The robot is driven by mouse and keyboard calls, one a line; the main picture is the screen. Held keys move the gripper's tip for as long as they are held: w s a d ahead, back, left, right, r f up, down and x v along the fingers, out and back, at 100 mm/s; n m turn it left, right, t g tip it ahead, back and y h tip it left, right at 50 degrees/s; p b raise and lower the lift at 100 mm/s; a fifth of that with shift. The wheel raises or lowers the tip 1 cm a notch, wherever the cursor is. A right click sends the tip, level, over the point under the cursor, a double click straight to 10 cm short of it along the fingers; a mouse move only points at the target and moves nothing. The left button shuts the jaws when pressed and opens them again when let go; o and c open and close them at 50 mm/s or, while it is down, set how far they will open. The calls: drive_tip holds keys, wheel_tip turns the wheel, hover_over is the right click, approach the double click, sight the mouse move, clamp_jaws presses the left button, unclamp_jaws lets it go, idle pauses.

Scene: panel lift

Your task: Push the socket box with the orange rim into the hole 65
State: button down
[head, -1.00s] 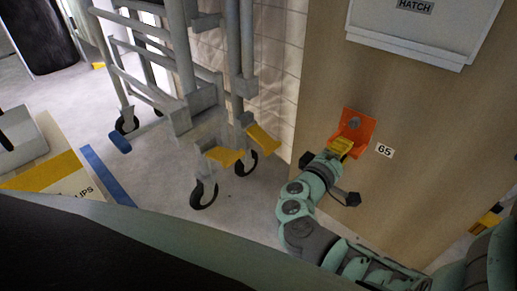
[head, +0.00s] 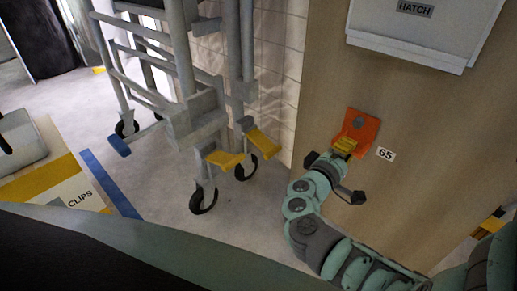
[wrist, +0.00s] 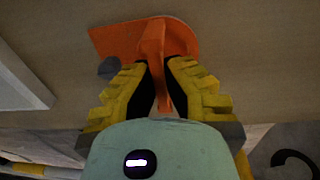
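The orange piece (head: 361,128), which I take for the socket box's rim, lies against the wood panel (head: 430,140), left of the label 65 (head: 385,154). In the wrist view, the orange piece (wrist: 115,42) shows a flat plate and an upright wall. The yellow fingers of my gripper (wrist: 160,75) are closed on this wall, one on each side. No box body shows. The hole is not visible; I cannot tell how deep the box sits.
A white hatch (head: 405,35) is above on the panel. A grey wheeled frame (head: 195,115) with yellow pedals stands left of the panel. A box marked CLIPS (head: 75,195) is at the lower left.

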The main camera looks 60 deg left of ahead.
drive_tip(key=shift+w+a+b, duration=0.15)
drive_tip(key=shift+w+b, duration=0.4)
idle(0.7)
idle(0.5)
drive_tip(key=c, duration=1.1)
unclamp_jaws()
drive_tip(key=shift+o, duration=0.2)
drive_tip(key=v, duration=1.2)
drive_tip(key=shift+s, duration=0.1)
